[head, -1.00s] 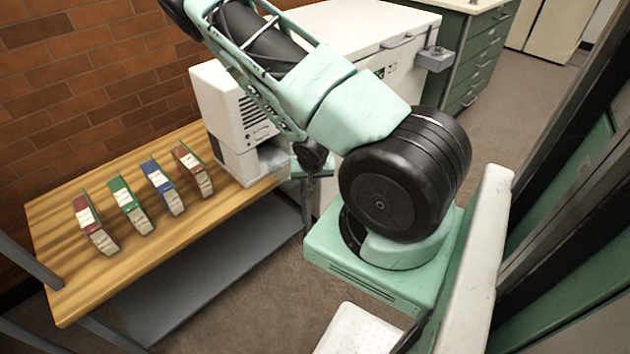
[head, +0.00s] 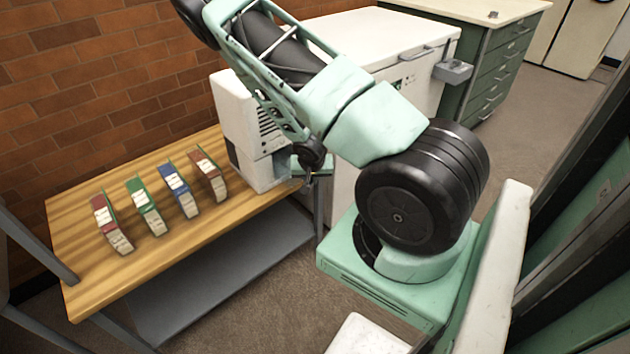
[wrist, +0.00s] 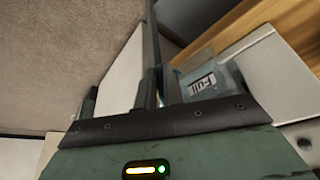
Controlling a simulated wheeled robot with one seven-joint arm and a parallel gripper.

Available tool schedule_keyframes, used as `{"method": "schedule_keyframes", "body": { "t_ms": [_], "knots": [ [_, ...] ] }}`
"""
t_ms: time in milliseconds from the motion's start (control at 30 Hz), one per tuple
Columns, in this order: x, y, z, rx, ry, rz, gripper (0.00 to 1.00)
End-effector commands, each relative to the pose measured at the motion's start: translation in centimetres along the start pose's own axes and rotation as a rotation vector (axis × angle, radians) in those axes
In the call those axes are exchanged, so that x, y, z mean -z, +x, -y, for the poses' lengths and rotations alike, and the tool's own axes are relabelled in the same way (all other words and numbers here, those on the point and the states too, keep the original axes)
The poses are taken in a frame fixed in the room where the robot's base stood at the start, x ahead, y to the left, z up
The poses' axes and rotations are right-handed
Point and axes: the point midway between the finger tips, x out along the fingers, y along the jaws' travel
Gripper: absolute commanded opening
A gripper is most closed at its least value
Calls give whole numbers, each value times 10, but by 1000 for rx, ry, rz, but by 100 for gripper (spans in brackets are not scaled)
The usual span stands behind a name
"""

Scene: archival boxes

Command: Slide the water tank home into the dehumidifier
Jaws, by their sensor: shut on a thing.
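The dehumidifier (head: 246,112) is a white upright box with dark vent slots, standing at the right end of the wooden bench. The water tank (head: 283,167) is a pale, translucent block low at its right side, partly inside the housing. In the wrist view the tank (wrist: 203,83) is bluish with a white printed label, beside the pale housing (wrist: 272,66). My gripper (wrist: 160,85) is shut on the tank's near end. In the head view, my arm hides part of the gripper and tank. I cannot tell how deep the tank sits.
Several red, green and blue box files (head: 178,193) stand on the wooden bench (head: 85,270), left of the dehumidifier. A large white cabinet (head: 395,45) stands behind my arm. A green drawer unit (head: 500,60) is farther back. Brown floor (head: 535,110) is open at right.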

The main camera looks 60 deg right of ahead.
Motion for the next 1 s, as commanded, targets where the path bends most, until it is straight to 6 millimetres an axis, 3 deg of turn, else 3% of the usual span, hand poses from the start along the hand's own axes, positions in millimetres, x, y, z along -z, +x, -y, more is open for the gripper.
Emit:
{"method": "schedule_keyframes", "body": {
  "t_ms": [1000],
  "knots": [
    [42, 19, 36, 1, 0, 0, 0]
  ]
}}
